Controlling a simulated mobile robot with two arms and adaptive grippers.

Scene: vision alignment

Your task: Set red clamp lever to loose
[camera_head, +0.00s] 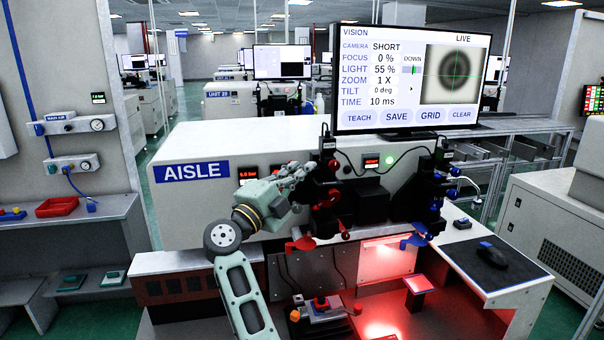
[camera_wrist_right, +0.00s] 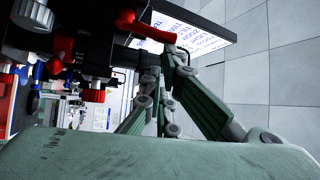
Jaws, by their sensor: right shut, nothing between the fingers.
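My right gripper (camera_head: 301,174) is raised on the left side of the black camera stage, its fingers pointing up and right. It is shut and empty. In the wrist view its fingers (camera_wrist_right: 168,60) come together just below a red curved lever (camera_wrist_right: 146,27), which sticks out from the black stage. They look close to it; contact cannot be told. In the head view a red lever (camera_head: 300,244) hangs lower on the stage's left side, below the gripper. I cannot tell whether both views show the same lever. My left gripper is not in view.
Red knobs (camera_head: 334,195) and a blue lever (camera_head: 414,241) sit on the stage. A monitor (camera_head: 410,80) stands behind. Below are a red-lit plate (camera_head: 418,284) and a small fixture with a red knob (camera_head: 321,303).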

